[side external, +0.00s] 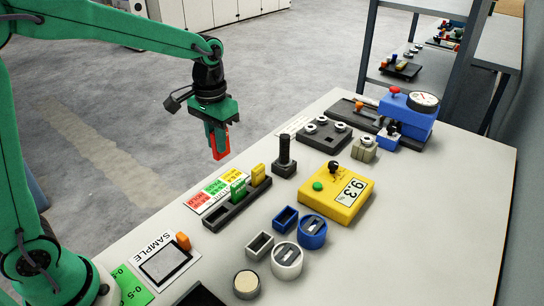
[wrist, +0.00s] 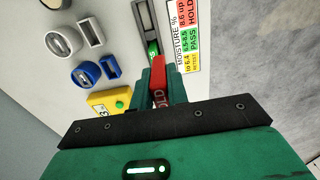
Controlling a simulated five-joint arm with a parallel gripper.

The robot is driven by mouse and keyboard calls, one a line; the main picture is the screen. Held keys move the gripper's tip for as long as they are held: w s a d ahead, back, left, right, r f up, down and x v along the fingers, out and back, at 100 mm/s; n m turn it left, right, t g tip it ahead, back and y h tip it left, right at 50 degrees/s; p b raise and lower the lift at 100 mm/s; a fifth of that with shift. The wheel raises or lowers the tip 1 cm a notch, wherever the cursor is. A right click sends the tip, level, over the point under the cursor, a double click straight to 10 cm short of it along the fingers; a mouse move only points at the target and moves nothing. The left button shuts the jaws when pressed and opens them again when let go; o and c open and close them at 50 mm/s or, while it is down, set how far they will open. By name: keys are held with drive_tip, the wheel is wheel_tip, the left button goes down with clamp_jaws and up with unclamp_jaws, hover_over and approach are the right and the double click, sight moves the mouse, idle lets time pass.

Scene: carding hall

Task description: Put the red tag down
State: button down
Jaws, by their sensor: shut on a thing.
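My gripper (side external: 217,134) is shut on the red tag (side external: 221,148) and holds it in the air beyond the table's far left edge in the side view. In the wrist view the tag (wrist: 159,72) stands between my fingers, with part of the word HOLD showing. The black tag rack (side external: 213,223) is on the table, nearer the side camera. It holds a green tag (side external: 238,190) in its middle and a yellow tag (side external: 258,175) towards its far end; its near end is bare. The wrist view shows the rack (wrist: 143,18) and green tag (wrist: 153,48).
A moisture card (side external: 207,196) lies beside the rack. A black post (side external: 284,152) stands past its far end. A yellow meter (side external: 345,205) reads 9.3. Blue and white cups (side external: 312,238) stand nearby. A SAMPLE card (side external: 168,258) and orange piece (side external: 183,241) lie at the near left.

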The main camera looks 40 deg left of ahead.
drive_tip(key=s+d+f, duration=0.2)
drive_tip(key=s+d, duration=0.4)
drive_tip(key=d, duration=0.6)
drive_tip(key=s+d+f, duration=0.2)
drive_tip(key=s+d, duration=0.3)
drive_tip(key=d, duration=0.8)
drive_tip(key=s+d+f, duration=0.1)
drive_tip(key=s+d, duration=0.5)
drive_tip(key=s, duration=0.3)
drive_tip(key=shift+s+d, duration=0.35)
drive_tip(key=shift+s, duration=0.05)
drive_tip(key=shift+w+f, duration=0.1)
drive_tip(key=w+a+f, duration=0.1)
drive_tip(key=w+f, duration=0.1)
drive_tip(key=w, duration=0.1)
drive_tip(key=w+f, duration=0.2)
drive_tip(key=w, duration=0.2)
drive_tip(key=w+a+f, duration=0.1)
drive_tip(key=w+f, duration=0.2)
drive_tip(key=w, duration=0.1)
drive_tip(key=shift+w+a, duration=0.15)
drive_tip(key=shift+a, duration=0.15)
drive_tip(key=shift+f, duration=1.95)
drive_tip(key=shift+f, duration=0.15)
